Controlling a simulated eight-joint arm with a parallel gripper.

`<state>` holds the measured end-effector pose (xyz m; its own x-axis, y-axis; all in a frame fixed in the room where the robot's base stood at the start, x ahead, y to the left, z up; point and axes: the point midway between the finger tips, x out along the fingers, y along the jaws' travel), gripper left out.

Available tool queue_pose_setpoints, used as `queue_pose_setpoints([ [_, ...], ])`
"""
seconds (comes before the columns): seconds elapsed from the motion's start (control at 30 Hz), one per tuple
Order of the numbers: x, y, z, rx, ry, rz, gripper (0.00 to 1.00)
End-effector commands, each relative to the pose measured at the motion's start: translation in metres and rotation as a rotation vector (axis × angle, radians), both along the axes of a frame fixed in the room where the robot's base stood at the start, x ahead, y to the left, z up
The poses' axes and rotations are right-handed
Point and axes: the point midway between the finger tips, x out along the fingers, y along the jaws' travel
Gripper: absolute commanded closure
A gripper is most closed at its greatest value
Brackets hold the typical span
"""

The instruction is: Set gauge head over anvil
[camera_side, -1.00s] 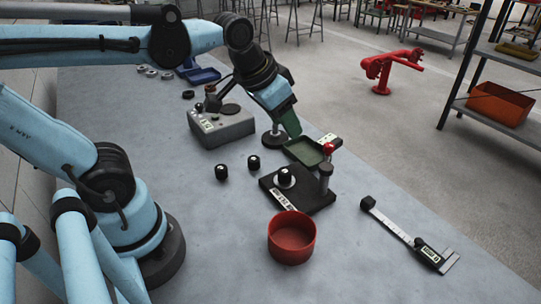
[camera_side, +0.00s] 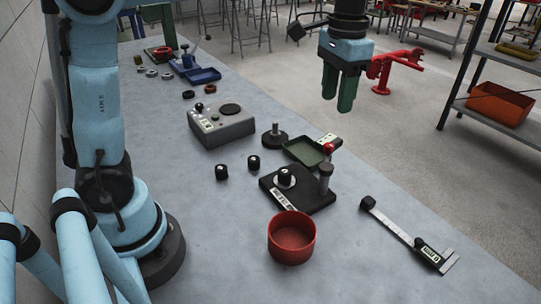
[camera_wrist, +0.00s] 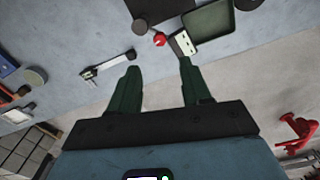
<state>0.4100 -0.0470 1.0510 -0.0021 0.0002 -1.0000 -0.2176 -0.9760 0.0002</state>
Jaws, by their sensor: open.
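The gauge fixture is a black plate (camera_side: 312,199) with a grey post (camera_side: 326,178). A black cylinder on a white disc (camera_side: 285,178), seemingly at the anvil, stands on the plate. A red knob (camera_side: 329,148) shows above the post, and it also shows in the wrist view (camera_wrist: 160,39). A pale labelled block (camera_side: 328,139), apparently the gauge head, extends behind the knob, away from the cylinder; it shows in the wrist view too (camera_wrist: 182,43). My gripper (camera_side: 338,105) is open and empty, raised well behind and above the fixture. Its green fingers (camera_wrist: 158,85) are wide apart.
A green tray (camera_side: 302,150) lies beside the block. A red bowl (camera_side: 292,238) stands in front, a caliper (camera_side: 410,235) lies right. Two black cylinders (camera_side: 222,172) (camera_side: 254,162), a round-based post (camera_side: 275,138) and a grey box (camera_side: 222,126) stand left.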

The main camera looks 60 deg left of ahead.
Motion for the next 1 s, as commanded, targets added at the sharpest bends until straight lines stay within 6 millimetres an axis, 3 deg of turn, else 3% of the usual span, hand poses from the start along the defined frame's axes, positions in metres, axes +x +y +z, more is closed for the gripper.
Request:
queue_pose_setpoints([
  [0.6,0.0,0.0,-0.091,0.0,-0.003,0.001,0.52],
  [1.0,0.0,0.0,-0.108,0.0,-0.003,0.001,0.52],
])
